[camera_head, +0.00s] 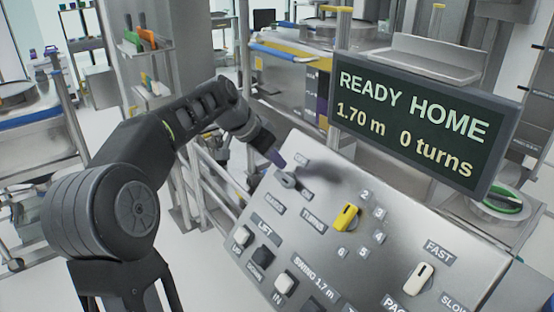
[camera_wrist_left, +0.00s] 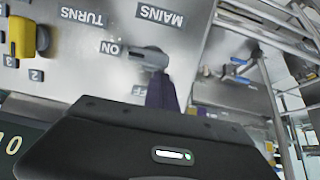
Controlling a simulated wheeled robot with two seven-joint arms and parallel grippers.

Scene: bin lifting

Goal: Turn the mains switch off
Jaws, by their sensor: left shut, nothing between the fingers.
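The mains switch (camera_head: 286,180) is a small grey rotary knob on the sloped metal panel, above the MAINS label. In the left wrist view the mains switch (camera_wrist_left: 150,59) has its dark pointer mark towards the ON label (camera_wrist_left: 110,48). The OFF label (camera_head: 301,158) is on the knob's other side; in the left wrist view it is partly hidden by my gripper. My left gripper (camera_head: 275,157) is shut and empty, its dark purple fingers (camera_wrist_left: 162,96) right beside the knob on the OFF side. I cannot tell whether they touch it. My right gripper is out of view.
A yellow turns knob (camera_head: 346,217), a white speed knob (camera_head: 419,278) and lift buttons (camera_head: 262,234) sit on the same panel. A display (camera_head: 420,122) reading READY HOME, 1.70 m, 0 turns stands behind it. Metal rails (camera_head: 215,185) stand left of the panel.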

